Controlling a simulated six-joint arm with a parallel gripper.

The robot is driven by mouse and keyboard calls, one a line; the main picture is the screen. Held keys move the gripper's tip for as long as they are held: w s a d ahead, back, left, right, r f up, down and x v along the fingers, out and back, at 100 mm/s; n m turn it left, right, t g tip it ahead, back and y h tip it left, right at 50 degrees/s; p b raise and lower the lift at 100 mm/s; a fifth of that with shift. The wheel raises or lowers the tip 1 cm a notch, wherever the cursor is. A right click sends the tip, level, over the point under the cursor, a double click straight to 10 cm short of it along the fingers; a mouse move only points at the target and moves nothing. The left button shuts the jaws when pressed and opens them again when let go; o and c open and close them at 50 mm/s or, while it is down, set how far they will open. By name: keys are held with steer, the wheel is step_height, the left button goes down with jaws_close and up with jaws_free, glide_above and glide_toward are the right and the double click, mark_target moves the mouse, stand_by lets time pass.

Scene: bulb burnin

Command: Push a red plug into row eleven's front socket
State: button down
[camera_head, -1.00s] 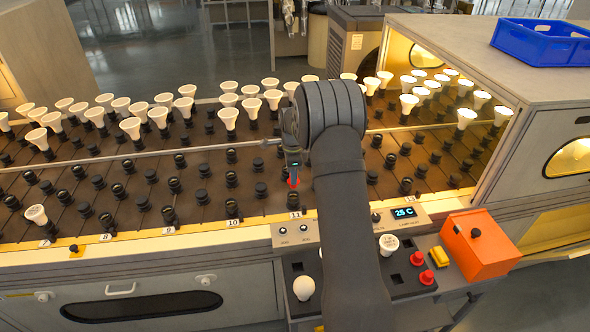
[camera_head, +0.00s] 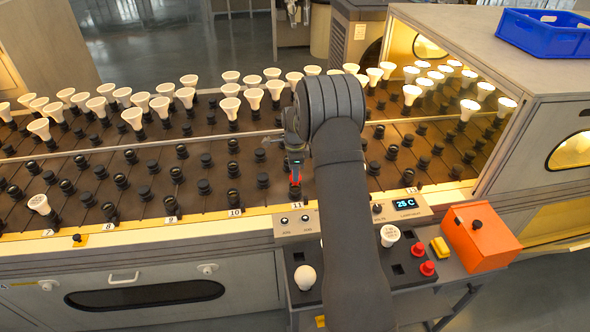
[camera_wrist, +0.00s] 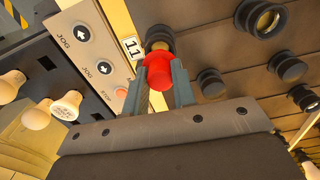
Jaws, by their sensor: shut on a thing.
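My gripper (camera_head: 295,181) points down over the front of row eleven, its fingers shut on a red plug. In the wrist view the red plug (camera_wrist: 158,70) sits between the two fingertips (camera_wrist: 160,82), its far end overlapping the mouth of the dark, brass-rimmed front socket (camera_wrist: 159,35). The plug looks roughly lined up with this socket. I cannot tell how far inside it is, as the plug hides most of the opening. The row label 11 (camera_wrist: 131,47) is beside the socket; it also shows in the head view (camera_head: 296,205).
Neighbouring empty sockets (camera_wrist: 262,17) stand close by on the brown belt. The jog button panel (camera_wrist: 92,50) is left of the gripper in the wrist view. Two red plugs (camera_head: 423,258) sit on the dark tray near the orange box (camera_head: 480,240). White bulbs fill rows behind.

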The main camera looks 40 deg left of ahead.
steer(key=shift+f, duration=1.55)
steer(key=c, duration=1.1)
jaws_free()
step_height(320, 180, up, 18)
steer(key=shift+f, duration=0.25)
step_height(320, 180, down, 18)
steer(key=shift+r, duration=0.4)
